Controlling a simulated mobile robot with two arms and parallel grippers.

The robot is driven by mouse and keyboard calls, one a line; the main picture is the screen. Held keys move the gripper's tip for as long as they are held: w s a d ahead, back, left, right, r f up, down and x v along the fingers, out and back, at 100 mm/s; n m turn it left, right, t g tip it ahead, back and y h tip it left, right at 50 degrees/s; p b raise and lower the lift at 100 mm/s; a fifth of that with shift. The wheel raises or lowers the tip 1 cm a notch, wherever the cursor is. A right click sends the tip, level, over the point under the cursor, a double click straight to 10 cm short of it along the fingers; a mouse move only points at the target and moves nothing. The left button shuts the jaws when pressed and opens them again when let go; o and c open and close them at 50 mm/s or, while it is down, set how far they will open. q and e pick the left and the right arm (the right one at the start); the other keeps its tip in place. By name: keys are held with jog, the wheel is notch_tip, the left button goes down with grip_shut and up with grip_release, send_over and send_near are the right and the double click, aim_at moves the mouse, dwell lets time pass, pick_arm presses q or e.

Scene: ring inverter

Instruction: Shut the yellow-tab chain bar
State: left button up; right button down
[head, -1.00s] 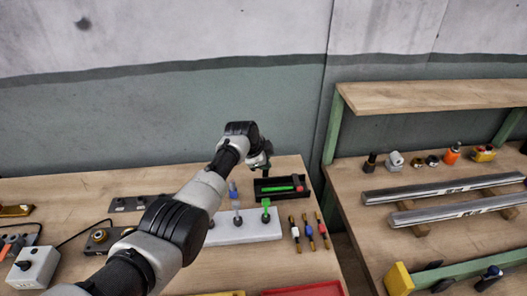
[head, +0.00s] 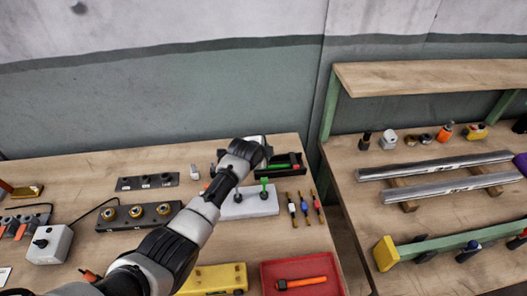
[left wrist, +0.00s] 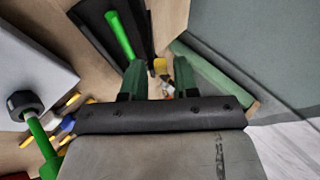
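I cannot tell for certain which item is the yellow-tab chain bar. A green bar (head: 440,250) with a yellow block (head: 386,252) at its left end lies on the right bench. In the left wrist view, a small yellow piece (left wrist: 160,66) shows between my left gripper's fingers, with no clear contact. My left gripper (left wrist: 160,80) has its two dark green fingers apart. In the head view, my left arm reaches over the white lever block to the black tray; the fingertips are hidden there. My right gripper is not in view.
A white block (head: 236,208) with green-topped levers stands beside a black tray (head: 300,168) holding a green bar. Three banded rods lie to their right. A red tray (head: 330,286) and yellow plate (head: 215,278) are at the front. A gap separates the benches.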

pick_arm(q)
jog(key=shift+o, duration=0.7)
jog(key=shift+s, duration=0.1)
jog(key=v, duration=1)
jog(key=shift+s+a+r, duration=0.15)
jog(key=shift+a+r, duration=0.05)
jog(key=shift+r, duration=0.05)
jog(key=shift+c, duration=0.4)
